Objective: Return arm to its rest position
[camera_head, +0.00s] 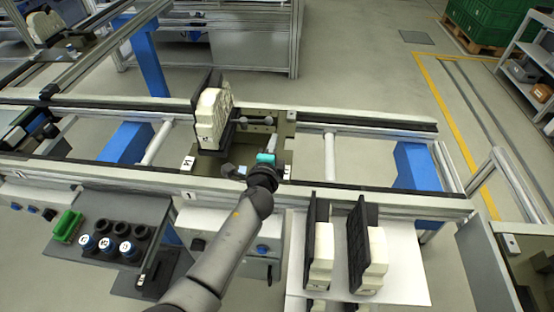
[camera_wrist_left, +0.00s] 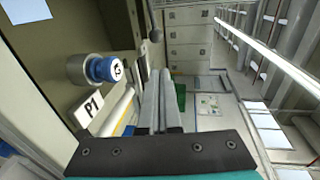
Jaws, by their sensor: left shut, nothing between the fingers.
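My left arm reaches up from the bottom of the head view. Its gripper (camera_head: 272,142) is over the pallet (camera_head: 255,130) on the conveyor, to the right of an upright cream part in a black holder (camera_head: 212,115). In the left wrist view, the two grey fingers (camera_wrist_left: 161,75) lie side by side, shut and empty. A blue-capped round piece (camera_wrist_left: 103,68) with a white marked face sits on a metal stub left of the fingers, apart from them. A label reading P1 (camera_wrist_left: 88,107) is below it. My right gripper is in neither view.
Conveyor rails (camera_head: 370,123) run across the head view. A white shelf with cream parts in black holders (camera_head: 319,255) stands at front right. A dark tray with black rings, blue-capped pieces and a green box (camera_head: 67,226) is at front left.

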